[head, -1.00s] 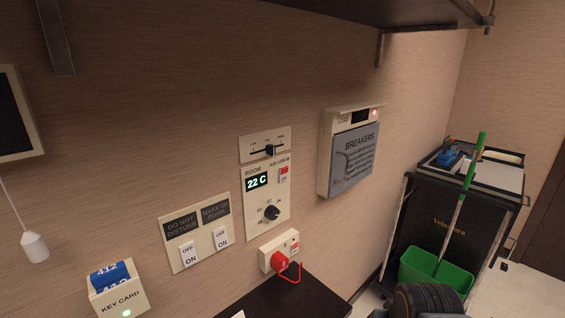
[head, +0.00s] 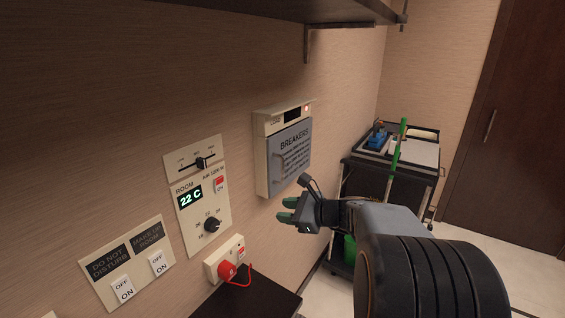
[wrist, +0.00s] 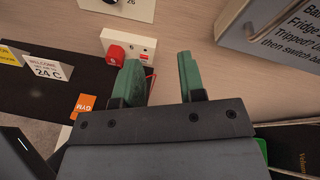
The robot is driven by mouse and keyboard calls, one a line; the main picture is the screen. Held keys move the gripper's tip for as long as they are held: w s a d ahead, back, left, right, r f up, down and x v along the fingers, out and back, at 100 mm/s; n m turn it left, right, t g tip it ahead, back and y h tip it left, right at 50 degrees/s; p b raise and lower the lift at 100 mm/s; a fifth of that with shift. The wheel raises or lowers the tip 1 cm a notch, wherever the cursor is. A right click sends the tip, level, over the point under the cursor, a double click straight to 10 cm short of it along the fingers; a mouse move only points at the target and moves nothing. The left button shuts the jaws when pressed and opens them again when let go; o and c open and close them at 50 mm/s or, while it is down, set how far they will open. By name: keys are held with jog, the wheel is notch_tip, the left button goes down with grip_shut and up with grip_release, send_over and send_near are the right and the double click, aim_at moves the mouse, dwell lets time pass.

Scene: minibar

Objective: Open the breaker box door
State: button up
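The breaker box (head: 262,160) is a cream wall box with a grey door (head: 290,152) labelled BREAKERS, and the door is shut. A metal handle (head: 279,165) sits at the door's left side. In the wrist view the door's lower corner (wrist: 285,32) and the handle's end (wrist: 250,30) show at the top right. My gripper (head: 287,210) is just below the box, apart from it. In the wrist view its green fingers (wrist: 160,80) are spread with nothing between them.
A red plug in a socket (head: 226,268) is on the wall at lower left, above a dark shelf (head: 255,295). The thermostat panel (head: 198,195) is left of the box. A housekeeping cart (head: 400,165) stands to the right. A dark shelf (head: 250,10) overhangs above.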

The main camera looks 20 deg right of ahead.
aim_at(282, 180)
jog(key=w+d+r+m+t+h+p, duration=0.1)
jog(key=w+d+r+m+t+h, duration=0.25)
jog(key=d+m, duration=0.5)
jog(key=shift+n+t+y, duration=0.45)
jog(key=shift+t+y, duration=0.1)
jog(key=shift+t, duration=0.3)
jog(key=p+x, duration=0.1)
jog(key=x, duration=0.3)
jog(key=p+x, duration=0.1)
jog(key=x, duration=0.3)
jog(key=d+p+x, duration=0.1)
jog(key=x, duration=0.3)
jog(key=shift+w+r+p, duration=0.3)
jog(key=shift+w+r, duration=0.05)
jog(key=shift+w, duration=0.15)
grip_shut()
